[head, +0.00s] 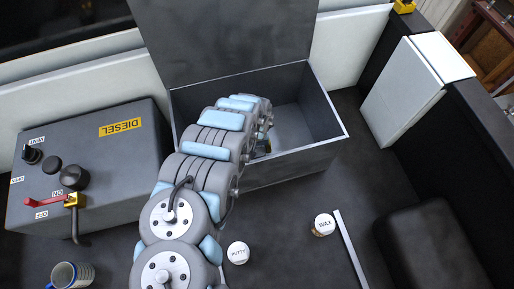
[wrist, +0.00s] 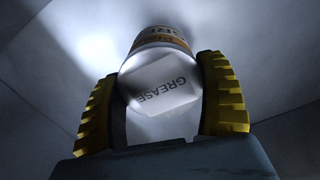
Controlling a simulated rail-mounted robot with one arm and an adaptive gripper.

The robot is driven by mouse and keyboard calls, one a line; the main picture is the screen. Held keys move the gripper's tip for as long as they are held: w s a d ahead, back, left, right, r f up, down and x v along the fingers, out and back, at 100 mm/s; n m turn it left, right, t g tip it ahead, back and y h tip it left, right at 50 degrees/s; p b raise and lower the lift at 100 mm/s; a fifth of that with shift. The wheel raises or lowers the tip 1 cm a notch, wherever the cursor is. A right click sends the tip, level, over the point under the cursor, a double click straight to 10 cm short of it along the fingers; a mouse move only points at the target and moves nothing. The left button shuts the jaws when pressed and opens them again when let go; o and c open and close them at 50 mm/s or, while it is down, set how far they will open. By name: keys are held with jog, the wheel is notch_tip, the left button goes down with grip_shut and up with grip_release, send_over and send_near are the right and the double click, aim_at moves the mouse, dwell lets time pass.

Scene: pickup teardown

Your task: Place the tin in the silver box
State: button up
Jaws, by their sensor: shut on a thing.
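The tin in my grip has a white lid marked GREASE (wrist: 165,88) and an orange-and-white side, seen in the wrist view. My gripper (wrist: 160,105) is shut on it, with yellow ridged fingers on both sides of the tin. The silver box (head: 335,128) stands open in the head view, its lid raised at the back. My arm reaches over the front left of the box, and its end is down inside the opening. The arm hides most of my gripper and the tin in the head view. Grey walls surround the tin in the wrist view.
A white-lidded PUTTY tin (head: 238,253) and a WAX tin (head: 324,224) stand on the dark floor in front of the box. A grey DIESEL tank (head: 95,160) with valves is at left. A mug (head: 72,275), a pale strip (head: 350,248) and a black block (head: 430,245) lie nearby.

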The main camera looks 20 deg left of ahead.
jog(key=shift+f, duration=0.1)
jog(key=o, duration=1.2)
jog(key=shift+w+r, duration=0.2)
jog(key=shift+r, duration=0.95)
jog(key=shift+s+a+r, duration=0.1)
jog(key=shift+s+r, duration=0.05)
jog(key=shift+r, duration=0.55)
notch_tip(320, 180, up, 9)
jog(key=shift+f, duration=0.2)
